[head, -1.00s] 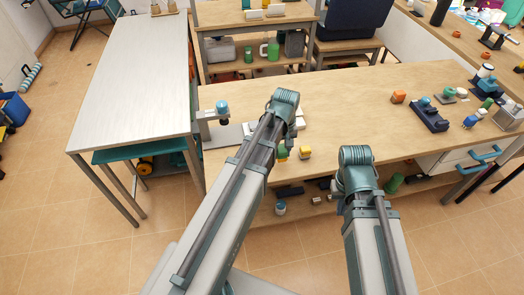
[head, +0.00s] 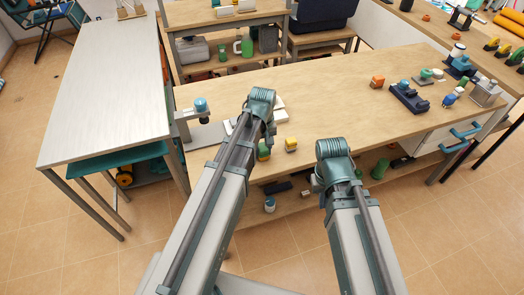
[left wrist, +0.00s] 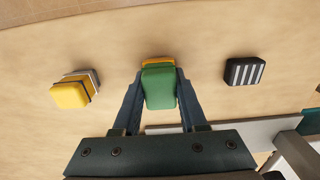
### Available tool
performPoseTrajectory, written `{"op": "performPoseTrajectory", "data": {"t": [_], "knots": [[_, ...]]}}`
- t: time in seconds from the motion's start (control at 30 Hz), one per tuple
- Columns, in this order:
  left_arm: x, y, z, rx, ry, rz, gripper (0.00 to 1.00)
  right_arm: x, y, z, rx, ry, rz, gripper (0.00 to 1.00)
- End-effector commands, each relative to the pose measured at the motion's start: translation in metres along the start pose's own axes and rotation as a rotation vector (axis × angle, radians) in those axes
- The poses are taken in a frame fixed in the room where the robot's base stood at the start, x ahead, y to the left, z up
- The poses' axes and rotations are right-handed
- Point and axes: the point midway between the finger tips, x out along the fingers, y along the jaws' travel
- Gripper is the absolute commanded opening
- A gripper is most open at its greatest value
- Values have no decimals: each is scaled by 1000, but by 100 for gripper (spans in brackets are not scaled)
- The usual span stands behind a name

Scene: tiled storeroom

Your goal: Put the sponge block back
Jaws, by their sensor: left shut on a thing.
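My left gripper (left wrist: 158,80) is shut on a block with a green top and a yellow-orange layer under it, which looks like the sponge block (left wrist: 159,88). The block is between the two fingers in the left wrist view, over the wooden bench top (head: 330,105). In the head view its green and yellow part (head: 264,151) shows just beside my left arm, near the bench's front edge. The left fingers are hidden there. I cannot tell whether the block touches the bench. My right arm's upper end shows in the head view, but its gripper is hidden.
A yellow block with a grey and black layer (left wrist: 72,94) lies left of the held block; a black-and-white striped block (left wrist: 245,71) lies right. The bench middle is clear.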

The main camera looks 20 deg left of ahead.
Motion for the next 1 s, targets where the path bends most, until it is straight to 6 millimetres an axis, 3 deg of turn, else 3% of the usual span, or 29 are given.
{"op": "performPoseTrajectory", "data": {"t": [0.07,0.1,0.23,0.67,1.0], "knots": [[4,0,0,0,0,0,0,4,0,0,0,0,0,0],[3,0,0,0,0,0,47,3,0,0,0,0,0,0],[2,0,0,0,0,0,70,2,0,0,0,0,0,0],[-1,0,0,0,0,0,72,-1,0,0,0,0,0,0],[-34,0,0,0,0,0,72,-34,3,2,0,0,0,0]]}}
